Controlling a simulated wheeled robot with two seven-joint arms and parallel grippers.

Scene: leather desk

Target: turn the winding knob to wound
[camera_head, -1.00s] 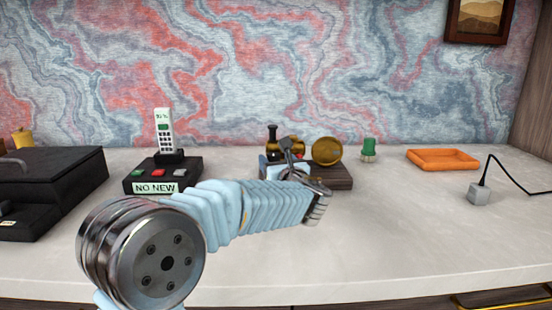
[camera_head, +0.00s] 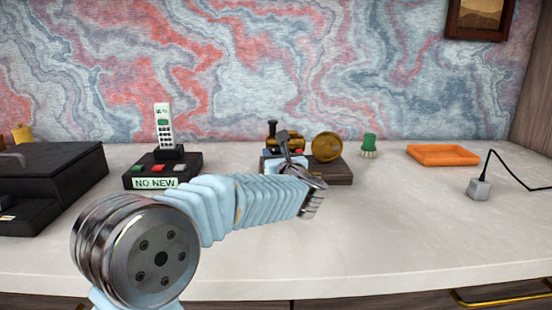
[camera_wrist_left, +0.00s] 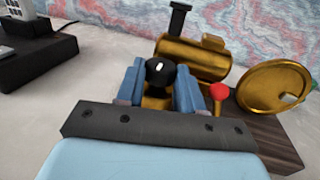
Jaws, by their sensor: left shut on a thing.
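A brass toy locomotive (camera_wrist_left: 190,58) with a black chimney stands on a dark wooden base (camera_wrist_left: 262,140). On its near side is a black round winding knob (camera_wrist_left: 160,72) with a white mark pointing roughly up. My left gripper (camera_wrist_left: 162,92) has its blue fingers shut on the knob, one on each side. In the head view the left gripper (camera_head: 287,162) is in front of the locomotive (camera_head: 285,144), and my wrist hides much of it and the knob. A red ball-topped lever (camera_wrist_left: 219,92) stands just right of the fingers. My right gripper is not in view.
A large brass disc (camera_wrist_left: 273,88) stands at the base's right. A black phone dock (camera_head: 185,172) with a white handset (camera_head: 164,127) is to the left. A green-topped brush (camera_head: 368,144), orange tray (camera_head: 443,154) and grey cube (camera_head: 478,189) are to the right. The desk's front is clear.

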